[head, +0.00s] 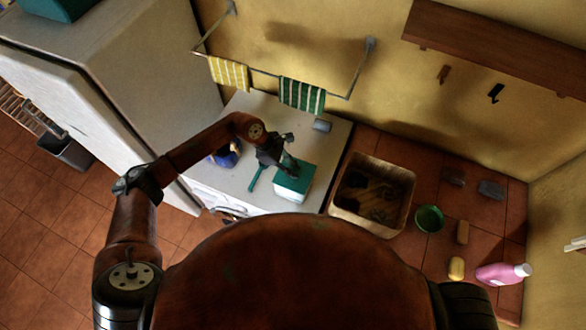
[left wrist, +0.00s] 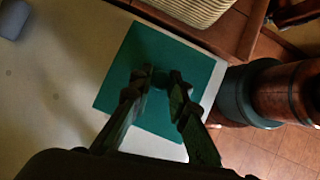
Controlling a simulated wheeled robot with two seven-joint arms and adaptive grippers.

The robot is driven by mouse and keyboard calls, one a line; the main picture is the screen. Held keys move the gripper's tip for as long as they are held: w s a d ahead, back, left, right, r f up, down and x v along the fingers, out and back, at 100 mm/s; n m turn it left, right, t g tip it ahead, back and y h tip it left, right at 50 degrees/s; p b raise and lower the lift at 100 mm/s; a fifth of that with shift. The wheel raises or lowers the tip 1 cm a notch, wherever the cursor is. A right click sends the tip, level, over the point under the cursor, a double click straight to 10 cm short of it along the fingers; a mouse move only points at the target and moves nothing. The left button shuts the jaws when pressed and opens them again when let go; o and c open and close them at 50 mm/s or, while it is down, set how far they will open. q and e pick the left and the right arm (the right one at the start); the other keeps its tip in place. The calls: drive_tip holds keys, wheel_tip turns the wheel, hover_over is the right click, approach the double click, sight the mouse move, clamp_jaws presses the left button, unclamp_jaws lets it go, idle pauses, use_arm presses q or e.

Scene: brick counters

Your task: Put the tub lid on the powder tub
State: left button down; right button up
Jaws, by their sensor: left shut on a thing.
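The tub lid (head: 298,178) is a flat teal square in the head view. The powder tub (head: 289,194) is a white box on the white appliance top, its front side showing right under the lid. My left gripper (head: 285,164) is shut on the lid from above. In the left wrist view the fingers (left wrist: 158,80) close in at the middle of the lid (left wrist: 198,72), over a small part they mostly hide. The lid covers the tub's opening; I cannot tell whether it rests on the rim or hangs just above. My right gripper is not in view.
A teal stick-like tool (head: 255,178), a blue item (head: 227,156) and a grey block (head: 322,126) lie around the tub. Towels (head: 301,95) hang on a rail behind. A green bowl (head: 429,219) is farther right.

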use_arm(q)
drive_tip(key=shift+f+b, duration=0.35)
drive_tip(key=c, duration=1.8)
unclamp_jaws()
drive_tip(key=shift+o, duration=0.6)
drive_tip(key=o, duration=0.3)
drive_tip(key=shift+r, duration=0.1)
drive_tip(key=shift+r+p, duration=1.3)
drive_tip(key=shift+r, duration=3.1)
